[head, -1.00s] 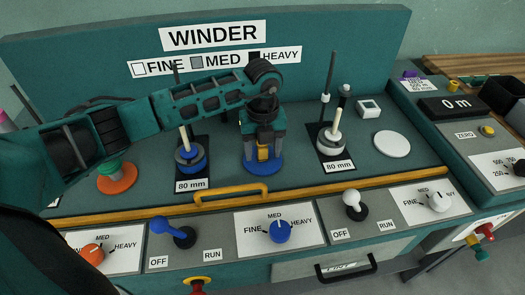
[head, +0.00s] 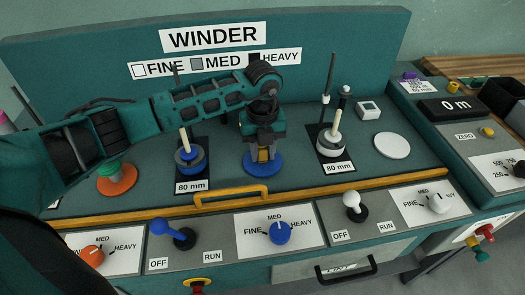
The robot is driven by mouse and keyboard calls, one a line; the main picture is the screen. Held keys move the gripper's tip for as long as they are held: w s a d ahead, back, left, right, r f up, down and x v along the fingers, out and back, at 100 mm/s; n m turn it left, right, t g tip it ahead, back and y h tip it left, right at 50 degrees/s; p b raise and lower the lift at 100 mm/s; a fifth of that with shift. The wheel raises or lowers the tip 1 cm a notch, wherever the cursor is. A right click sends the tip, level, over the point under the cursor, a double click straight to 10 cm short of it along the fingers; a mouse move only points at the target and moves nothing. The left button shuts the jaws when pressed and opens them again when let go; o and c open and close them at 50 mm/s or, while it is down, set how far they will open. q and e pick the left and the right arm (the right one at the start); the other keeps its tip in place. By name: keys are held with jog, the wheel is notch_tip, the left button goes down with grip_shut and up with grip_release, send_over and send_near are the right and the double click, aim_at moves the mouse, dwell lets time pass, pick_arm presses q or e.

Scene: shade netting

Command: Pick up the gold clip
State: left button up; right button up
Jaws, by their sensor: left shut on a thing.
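The gold clip (head: 263,155) is upright over a round blue disc (head: 264,167) on the winder's deck. My left gripper (head: 263,148) comes down over it from above and is shut on it. The gripper hides the clip's upper part, and I cannot tell whether the clip still touches the disc. My right gripper is not in the view.
Spindles with a blue spool (head: 190,158) and a white spool (head: 330,141) stand on either side. A yellow handle (head: 230,197) runs along the front rail. A white disc (head: 392,145) lies at right. Levers and knobs line the front panel.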

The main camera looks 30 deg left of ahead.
pick_arm(q)
jog(key=shift+r, duration=0.1)
notch_tip(320, 180, up, 20)
jog(key=p, duration=0.1)
dwell(0.4)
dwell(0.8)
